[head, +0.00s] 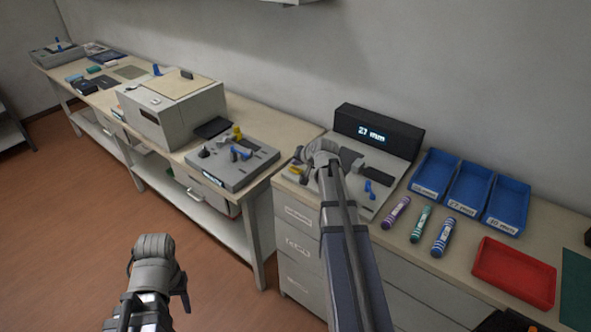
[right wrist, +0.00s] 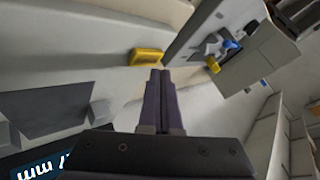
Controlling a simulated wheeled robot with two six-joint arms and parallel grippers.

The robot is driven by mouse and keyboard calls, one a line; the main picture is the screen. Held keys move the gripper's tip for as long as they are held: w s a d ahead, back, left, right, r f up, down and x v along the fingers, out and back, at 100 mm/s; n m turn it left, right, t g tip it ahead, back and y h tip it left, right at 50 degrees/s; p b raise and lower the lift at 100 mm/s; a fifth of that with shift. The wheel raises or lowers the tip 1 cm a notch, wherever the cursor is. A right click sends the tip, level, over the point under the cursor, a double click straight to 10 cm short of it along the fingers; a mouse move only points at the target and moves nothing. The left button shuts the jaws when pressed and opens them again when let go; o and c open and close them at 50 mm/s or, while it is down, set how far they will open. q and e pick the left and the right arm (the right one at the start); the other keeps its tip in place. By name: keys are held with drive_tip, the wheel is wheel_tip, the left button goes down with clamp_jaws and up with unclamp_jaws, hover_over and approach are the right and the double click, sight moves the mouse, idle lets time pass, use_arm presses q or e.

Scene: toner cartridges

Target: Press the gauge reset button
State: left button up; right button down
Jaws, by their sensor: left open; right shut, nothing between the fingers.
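The gauge (head: 378,129) is a dark box with a lit display that seems to read 27 mm, standing on a grey base at the wall. A yellow button (head: 295,169) sits at the base's left end; it also shows in the right wrist view (right wrist: 147,57). My right gripper (right wrist: 160,73) is shut and empty. In the right wrist view its fingertips appear just below the button; I cannot tell whether they touch it. In the head view my right wrist partly hides the base. My left gripper (head: 160,283) is open and empty, over the floor in front of the benches.
Purple, green and blue cartridges (head: 443,237) lie right of the gauge. Blue bins (head: 468,190) stand behind them, and a red tray (head: 514,273) lies to the right. A grey fixture (head: 232,172) and a boxy machine (head: 176,116) stand on the left bench.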

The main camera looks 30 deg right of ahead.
sight(296, 171)
drive_tip(key=shift+f, duration=0.15)
drive_tip(key=shift+f+b, duration=0.25)
drive_tip(key=shift+b, duration=0.2)
drive_tip(key=shift+f+b, duration=0.35)
drive_tip(key=shift+f, duration=0.05)
idle(0.6)
idle(0.3)
drive_tip(key=shift+r+p, duration=0.8)
drive_tip(key=shift+r, duration=0.05)
wheel_tip(296, 171, up, 5)
drive_tip(key=p, duration=0.5)
